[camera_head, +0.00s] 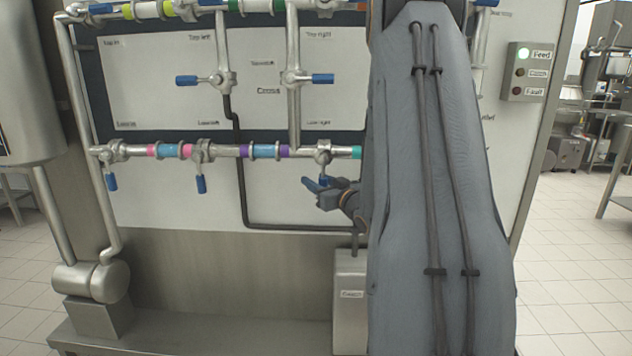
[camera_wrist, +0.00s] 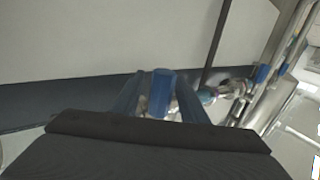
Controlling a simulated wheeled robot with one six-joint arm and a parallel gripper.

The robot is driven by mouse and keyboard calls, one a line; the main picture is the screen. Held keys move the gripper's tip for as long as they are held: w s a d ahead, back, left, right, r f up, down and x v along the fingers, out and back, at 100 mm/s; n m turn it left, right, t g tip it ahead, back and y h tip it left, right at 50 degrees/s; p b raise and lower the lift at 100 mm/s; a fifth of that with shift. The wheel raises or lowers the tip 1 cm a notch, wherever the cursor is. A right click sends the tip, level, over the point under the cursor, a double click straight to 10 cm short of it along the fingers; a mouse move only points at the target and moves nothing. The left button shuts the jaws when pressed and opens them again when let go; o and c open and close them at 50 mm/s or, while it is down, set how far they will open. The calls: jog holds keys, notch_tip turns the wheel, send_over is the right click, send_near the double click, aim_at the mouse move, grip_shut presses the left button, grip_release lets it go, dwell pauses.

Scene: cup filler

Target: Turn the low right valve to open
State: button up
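The low right valve (camera_head: 323,155) sits on the lower pipe, below the small "Low right" label, in the head view. Its blue handle (camera_wrist: 161,92) shows in the wrist view, between the two blue fingers of my gripper (camera_wrist: 159,98). Narrow gaps show on both sides of the handle, so the fingers appear open around it, not clamped. In the head view my gripper (camera_head: 317,188) is just below the valve body, and its blue fingertips overlap the handle, so the handle's exact angle is hard to tell there.
Other blue-handled valves are on the lower pipe (camera_head: 201,183) and the upper branches (camera_head: 187,80). A dark hose (camera_head: 243,195) runs down the panel left of my gripper. A status box (camera_head: 528,72) shows a lit green lamp. My arm hides the panel's right part.

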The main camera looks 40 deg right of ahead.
jog(key=shift+w, duration=0.35)
grip_shut()
jog(key=shift+s+d, duration=0.1)
